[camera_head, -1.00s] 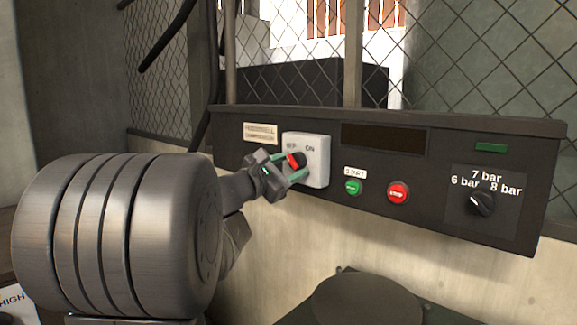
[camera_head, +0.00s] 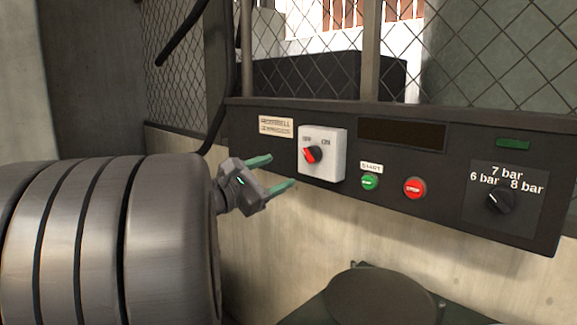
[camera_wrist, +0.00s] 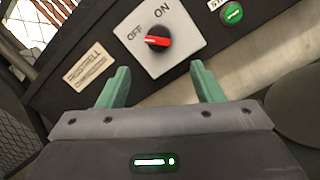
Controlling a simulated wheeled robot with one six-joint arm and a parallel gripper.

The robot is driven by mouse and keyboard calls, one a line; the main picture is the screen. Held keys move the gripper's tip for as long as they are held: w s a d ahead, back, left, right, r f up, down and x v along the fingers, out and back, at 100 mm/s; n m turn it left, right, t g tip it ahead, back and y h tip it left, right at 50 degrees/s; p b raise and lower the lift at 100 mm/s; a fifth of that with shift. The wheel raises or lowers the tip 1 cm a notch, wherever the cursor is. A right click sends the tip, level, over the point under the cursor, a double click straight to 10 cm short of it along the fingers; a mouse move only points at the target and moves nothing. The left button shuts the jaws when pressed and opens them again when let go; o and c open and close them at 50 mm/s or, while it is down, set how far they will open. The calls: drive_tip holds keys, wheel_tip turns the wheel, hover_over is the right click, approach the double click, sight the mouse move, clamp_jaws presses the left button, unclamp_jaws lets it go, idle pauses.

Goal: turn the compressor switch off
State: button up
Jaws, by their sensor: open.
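The compressor switch is a white square box (camera_head: 335,160) with OFF and ON labels and a red handle (camera_head: 309,154) on a black knob. The handle's line runs toward the OFF label; this also shows in the wrist view, where the red handle (camera_wrist: 158,41) lies roughly level with OFF at its left. My gripper (camera_head: 276,172) is open and empty, to the left of the switch and apart from it. In the wrist view its two green fingers (camera_wrist: 159,84) stand spread below the switch box, with nothing between them.
The black panel (camera_head: 440,170) also carries a green start button (camera_head: 369,182), a red stop button (camera_head: 415,188) and a pressure dial (camera_head: 498,200). A wire mesh fence (camera_head: 480,60) stands behind. A dark round object (camera_head: 385,300) is below the panel.

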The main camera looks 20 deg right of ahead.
sight(305, 155)
drive_tip(key=shift+v, duration=1.6)
drive_tip(key=x, duration=1.3)
drive_tip(key=shift+w+d+r, duration=0.15)
drive_tip(key=shift+d, duration=0.25)
drive_tip(key=shift+d, duration=0.2)
drive_tip(key=shift+a+m+g+b, duration=0.25)
drive_tip(key=shift+m+g+b, duration=0.1)
drive_tip(key=shift+m, duration=0.85)
drive_tip(key=m, duration=0.3)
drive_tip(key=m+g, duration=0.1)
drive_tip(key=m, duration=0.2)
drive_tip(key=shift+w+r+m+p, duration=0.15)
drive_tip(key=shift+m+p, duration=0.25)
drive_tip(key=m+p, duration=0.1)
drive_tip(key=m, duration=0.1)
drive_tip(key=m+p, duration=0.1)
drive_tip(key=m, duration=0.2)
drive_tip(key=shift+r+g, duration=0.2)
drive_tip(key=shift+g, duration=0.15)
drive_tip(key=shift+m+p, duration=1.4)
drive_tip(key=shift+m, duration=0.6)
